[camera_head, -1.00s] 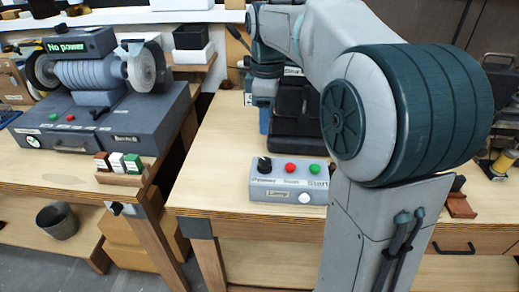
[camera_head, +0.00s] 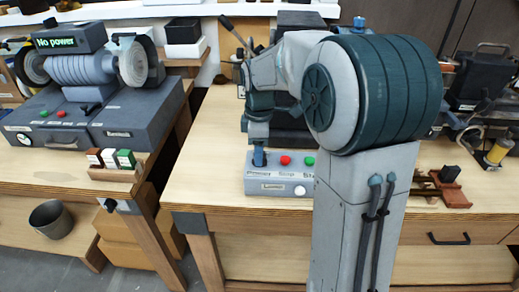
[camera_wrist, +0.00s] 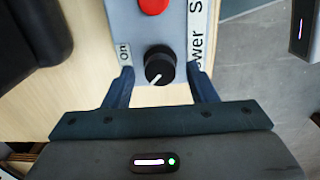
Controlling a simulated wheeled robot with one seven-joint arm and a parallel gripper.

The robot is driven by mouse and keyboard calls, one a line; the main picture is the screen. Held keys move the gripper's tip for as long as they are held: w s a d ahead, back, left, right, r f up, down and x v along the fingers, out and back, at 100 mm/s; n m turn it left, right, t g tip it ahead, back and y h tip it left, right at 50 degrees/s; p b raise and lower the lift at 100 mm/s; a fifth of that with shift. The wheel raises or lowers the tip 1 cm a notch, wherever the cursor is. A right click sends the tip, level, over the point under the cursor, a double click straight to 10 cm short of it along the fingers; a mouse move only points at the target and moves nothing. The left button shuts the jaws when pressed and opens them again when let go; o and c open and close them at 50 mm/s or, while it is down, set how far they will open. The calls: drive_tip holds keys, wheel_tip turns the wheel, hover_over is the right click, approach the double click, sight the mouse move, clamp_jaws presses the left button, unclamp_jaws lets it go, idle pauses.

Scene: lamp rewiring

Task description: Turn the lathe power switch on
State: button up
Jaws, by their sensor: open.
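The grey control box (camera_head: 272,187) sits on the right workbench, with a red button (camera_head: 285,160), a green button (camera_head: 308,161) and a white round part on its front. Its black rotary power switch (camera_wrist: 159,65) shows in the wrist view with a white pointer mark, beside an "on" label and a "Power" label. My gripper (camera_head: 259,157) points down over the box's left end and hides the switch in the head view. In the wrist view, my gripper's (camera_wrist: 160,70) two fingers stand apart on either side of the knob; whether they touch it I cannot tell.
A grinder-like machine (camera_head: 85,68) reading "No power" stands on the left bench, with small coloured boxes (camera_head: 110,158) at its front. A dark machine part stands close behind the control box. A gap separates the benches. The bench front edge is clear.

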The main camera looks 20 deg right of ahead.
drive_tip(key=shift+f, duration=0.2)
drive_tip(key=shift+c, duration=0.3)
drive_tip(key=c, duration=0.9)
